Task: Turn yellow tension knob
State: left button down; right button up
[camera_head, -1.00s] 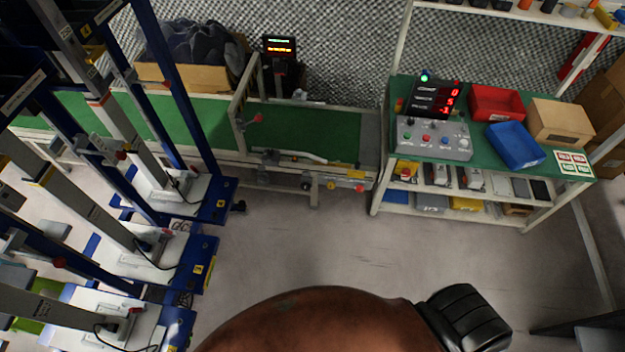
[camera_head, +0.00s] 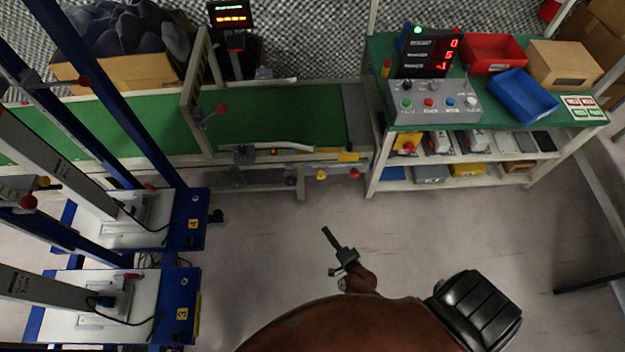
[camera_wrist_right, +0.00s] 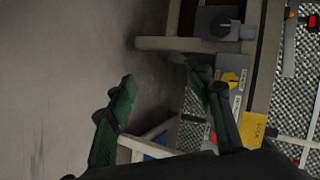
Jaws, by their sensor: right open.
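The yellow tension knob (camera_head: 321,174) sits on the front side of the green conveyor's frame, left of a red knob (camera_head: 354,173). In the right wrist view the yellow knob (camera_wrist_right: 230,78) is on a grey plate, just right of the right-hand finger. My right gripper (camera_head: 327,238) is in front of the conveyor, over the floor, apart from the knob. In the wrist view its two green-black fingers (camera_wrist_right: 162,83) are spread with nothing between them. My left gripper is not in view.
The green conveyor (camera_head: 285,121) runs along the back. A shelf table (camera_head: 385,55) with a control box (camera_head: 440,101) and bins stands at right. Blue-based stands (camera_head: 190,222) crowd the left. The floor (camera_head: 250,255) between is clear.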

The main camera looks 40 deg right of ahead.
jog(key=w+d+r+m+t+h+b, duration=0.1)
jog(key=w+d+r+m+h+b, duration=0.1)
jog(key=w+m+b, duration=0.3)
jog(key=w+d+r+m+t+h+b, duration=0.2)
jog(key=w+m+h+b, duration=0.1)
jog(key=w+m, duration=0.3)
jog(key=m+g+h+b, duration=0.1)
jog(key=m+h+b, duration=0.25)
jog(key=m, duration=0.55)
send_near(321, 177)
jog(key=w, duration=0.1)
jog(key=b+x, duration=0.1)
jog(key=x, duration=0.2)
jog(key=b+x, duration=0.1)
jog(key=x, duration=0.2)
jog(key=shift+w+d+f+b, duration=0.1)
jog(key=shift+d+f+b, duration=0.15)
jog(key=shift+d, duration=0.2)
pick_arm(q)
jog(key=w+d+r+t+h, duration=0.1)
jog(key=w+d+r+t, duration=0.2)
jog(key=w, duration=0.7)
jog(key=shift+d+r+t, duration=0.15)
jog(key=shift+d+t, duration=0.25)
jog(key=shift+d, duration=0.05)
pick_arm(e)
jog(key=shift+w+d+r, duration=0.15)
jog(key=shift+w+d, duration=0.25)
jog(key=shift+w, duration=0.2)
jog(key=shift+c, duration=0.3)
